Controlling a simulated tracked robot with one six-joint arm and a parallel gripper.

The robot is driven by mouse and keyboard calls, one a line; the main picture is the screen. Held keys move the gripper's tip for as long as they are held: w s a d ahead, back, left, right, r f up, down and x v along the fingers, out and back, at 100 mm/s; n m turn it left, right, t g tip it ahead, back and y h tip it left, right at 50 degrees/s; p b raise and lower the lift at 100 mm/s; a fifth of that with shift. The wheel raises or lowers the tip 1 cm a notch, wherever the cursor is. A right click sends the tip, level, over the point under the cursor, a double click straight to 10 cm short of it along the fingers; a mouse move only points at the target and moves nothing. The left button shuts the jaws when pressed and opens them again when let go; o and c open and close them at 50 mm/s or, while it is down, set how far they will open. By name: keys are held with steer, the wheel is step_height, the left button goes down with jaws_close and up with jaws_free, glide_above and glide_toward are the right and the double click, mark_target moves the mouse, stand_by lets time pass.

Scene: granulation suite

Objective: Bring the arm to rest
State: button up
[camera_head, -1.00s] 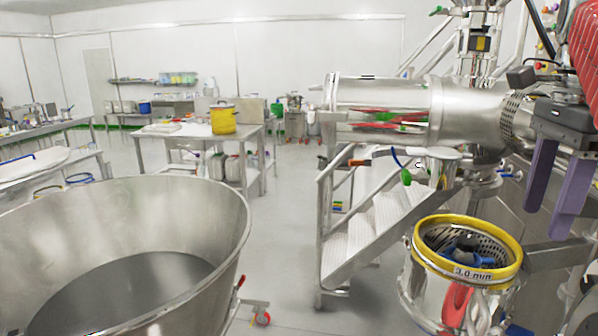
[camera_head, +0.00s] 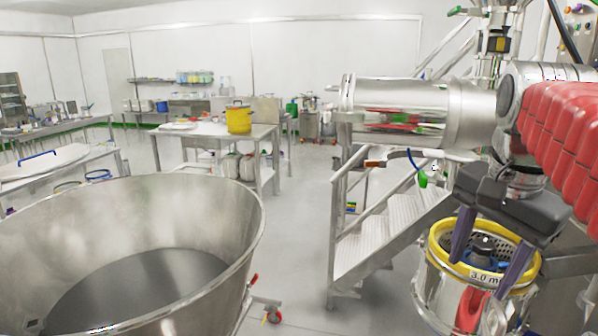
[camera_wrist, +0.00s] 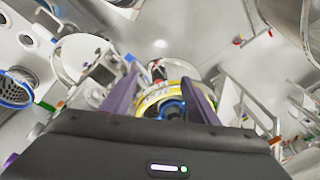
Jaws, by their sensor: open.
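My gripper (camera_head: 490,250) is at the right of the head view. Its two purple fingers point down and stand wide apart with nothing between them. From this view they overlap the yellow-rimmed sieve vessel (camera_head: 447,262), which bears a "3.0 mm" label; I cannot tell the height of the fingertips above it. In the wrist view my gripper (camera_wrist: 160,92) has its fingers on either side of the vessel's yellow ring (camera_wrist: 178,92). My red-sleeved arm reaches in from the right edge.
A large steel bowl (camera_head: 225,215) fills the lower left. Metal steps (camera_head: 375,235) and a horizontal steel cylinder (camera_head: 400,95) stand near the arm. A yellow pot (camera_head: 239,119) sits on a steel table (camera_head: 195,134) behind.

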steer(key=s+a+f+n+t, duration=0.1)
steer(key=s+a+f+n, duration=0.2)
steer(key=a+f+n, duration=0.3)
steer(key=s+a+f+n+t, duration=0.2)
steer(key=a+f+n, duration=0.4)
steer(key=f, duration=0.6)
steer(key=shift+s+a+f+n+y, duration=0.4)
steer(key=shift+s+a, duration=0.05)
steer(key=shift+a, duration=0.2)
